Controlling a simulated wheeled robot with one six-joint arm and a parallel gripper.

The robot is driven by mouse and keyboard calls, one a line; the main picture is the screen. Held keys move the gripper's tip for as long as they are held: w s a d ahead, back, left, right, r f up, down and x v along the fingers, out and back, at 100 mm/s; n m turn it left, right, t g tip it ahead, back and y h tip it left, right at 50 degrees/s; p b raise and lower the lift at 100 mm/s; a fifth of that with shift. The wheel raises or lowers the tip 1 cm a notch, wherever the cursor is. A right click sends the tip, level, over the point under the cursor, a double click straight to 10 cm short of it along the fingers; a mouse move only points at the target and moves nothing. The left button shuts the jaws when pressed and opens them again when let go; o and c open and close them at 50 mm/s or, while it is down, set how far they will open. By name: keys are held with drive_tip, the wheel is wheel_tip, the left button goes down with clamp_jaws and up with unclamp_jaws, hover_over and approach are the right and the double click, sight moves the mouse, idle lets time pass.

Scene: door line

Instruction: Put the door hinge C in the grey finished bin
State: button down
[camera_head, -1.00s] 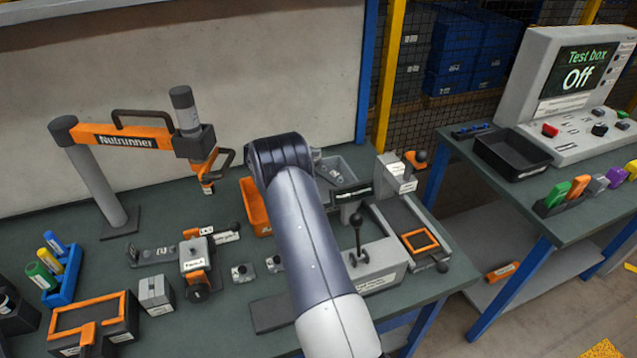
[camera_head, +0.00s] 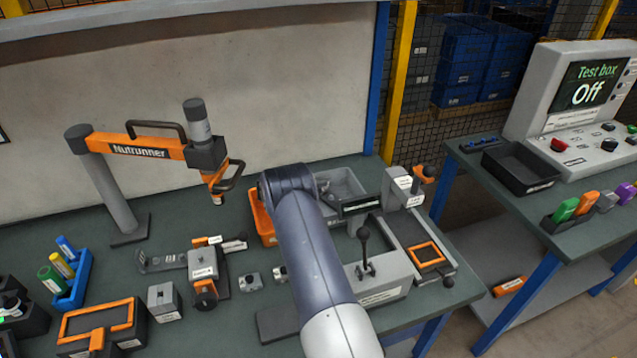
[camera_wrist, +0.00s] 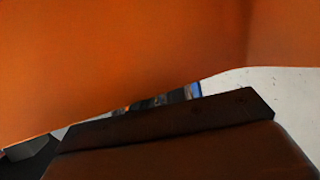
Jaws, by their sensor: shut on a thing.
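The grey bin (camera_head: 347,183) stands at the back right of the bench, just right of my arm's elbow; part of it is hidden behind the arm. The orange bin (camera_head: 262,218) is left of my arm, partly covered by it. My gripper is hidden behind the arm in the head view. In the wrist view, a dark brown blurred shape, apparently part of my gripper (camera_wrist: 170,125), fills the bottom, close to a large orange surface. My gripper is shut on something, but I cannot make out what. I cannot identify door hinge C in either view.
The orange nutrunner (camera_head: 140,150) stands at the back left. A lever fixture (camera_head: 375,285) and a slide fixture (camera_head: 425,250) stand right of my arm. A clamp block (camera_head: 203,270) and small metal blocks (camera_head: 250,281) are left of it. The test box (camera_head: 580,100) is on another bench.

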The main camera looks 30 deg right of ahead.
drive_tip(key=c, duration=1.4)
unclamp_jaws()
drive_tip(key=shift+c, duration=0.2)
drive_tip(key=shift+r+p, duration=0.2)
drive_tip(key=shift+p, duration=0.1)
drive_tip(key=b+v, duration=0.2)
drive_tip(key=v, duration=0.5)
drive_tip(key=shift+a, duration=0.25)
